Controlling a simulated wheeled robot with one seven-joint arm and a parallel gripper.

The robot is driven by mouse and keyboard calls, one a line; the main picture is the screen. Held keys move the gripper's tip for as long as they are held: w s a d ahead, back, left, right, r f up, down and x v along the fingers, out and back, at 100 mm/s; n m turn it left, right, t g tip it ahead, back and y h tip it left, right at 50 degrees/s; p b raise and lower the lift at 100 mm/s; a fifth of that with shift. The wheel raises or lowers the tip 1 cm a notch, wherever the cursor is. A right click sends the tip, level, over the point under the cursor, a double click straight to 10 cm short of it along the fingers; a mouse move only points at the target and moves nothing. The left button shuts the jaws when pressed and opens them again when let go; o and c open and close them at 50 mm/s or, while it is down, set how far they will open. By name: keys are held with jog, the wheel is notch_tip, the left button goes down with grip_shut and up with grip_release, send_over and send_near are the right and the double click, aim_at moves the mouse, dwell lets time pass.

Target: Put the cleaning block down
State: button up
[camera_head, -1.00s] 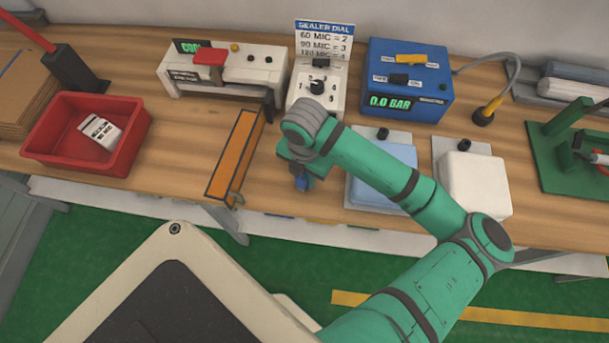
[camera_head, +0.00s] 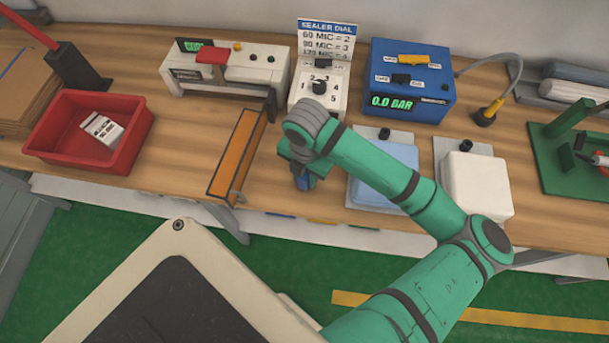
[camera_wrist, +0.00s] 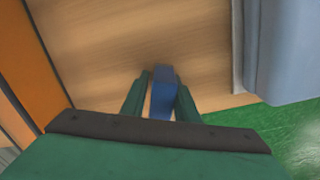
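The cleaning block (camera_wrist: 163,92) is a small blue block between the two green fingers of my gripper (camera_wrist: 163,86) in the wrist view. The fingers look closed on its sides near their tips, with a thin gap showing farther back on the left. In the head view my gripper (camera_head: 302,180) points down over the front part of the wooden workbench (camera_head: 180,140). There the arm and gripper mostly hide the block. I cannot tell whether its underside touches the bench.
An orange dark-edged strip (camera_head: 237,153) lies left of my gripper. A pale blue pad (camera_head: 372,188) and a white pad (camera_head: 475,182) lie to the right. The dial unit (camera_head: 319,92) stands behind. A red bin (camera_head: 60,152) stands at far left. Bare wood surrounds my gripper.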

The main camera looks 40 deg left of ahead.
jog(key=shift+s+d+f, duration=0.15)
jog(key=shift+d+f, duration=0.15)
jog(key=shift+f, duration=0.05)
notch_tip(320, 180, up, 13)
jog(key=shift+a, duration=0.1)
dwell(0.7)
